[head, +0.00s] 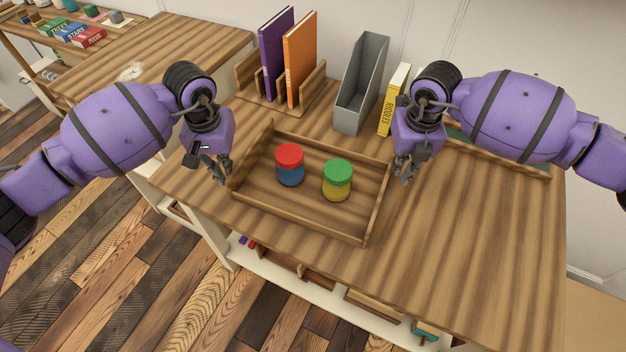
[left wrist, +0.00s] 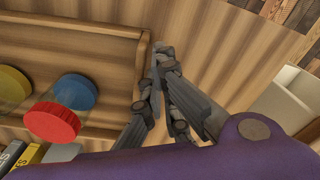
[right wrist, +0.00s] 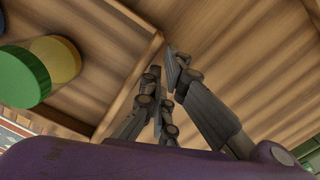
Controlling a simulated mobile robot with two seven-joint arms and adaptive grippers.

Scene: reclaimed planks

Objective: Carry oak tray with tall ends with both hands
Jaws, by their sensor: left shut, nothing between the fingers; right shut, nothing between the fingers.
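The oak tray (head: 300,222) with tall ends sits on the plank-topped table. A jar with a red lid and blue body (head: 290,167) and a jar with a green lid and yellow body (head: 337,182) stand upright in it. My left gripper (head: 226,172) is shut and empty at the tray's left end; in the left wrist view its fingers are beside the end wall (left wrist: 141,75). My right gripper (head: 404,176) is shut and empty just outside the right end; in the right wrist view its fingers are beside that end wall (right wrist: 128,90). Whether either touches the tray is unclear.
Behind the tray stand a wooden book rack (head: 262,92) with purple and orange books, a grey file holder (head: 361,85) and a yellow book (head: 394,98). The table (head: 470,260) is clear to the right and front. Another table (head: 160,60) stands at the left.

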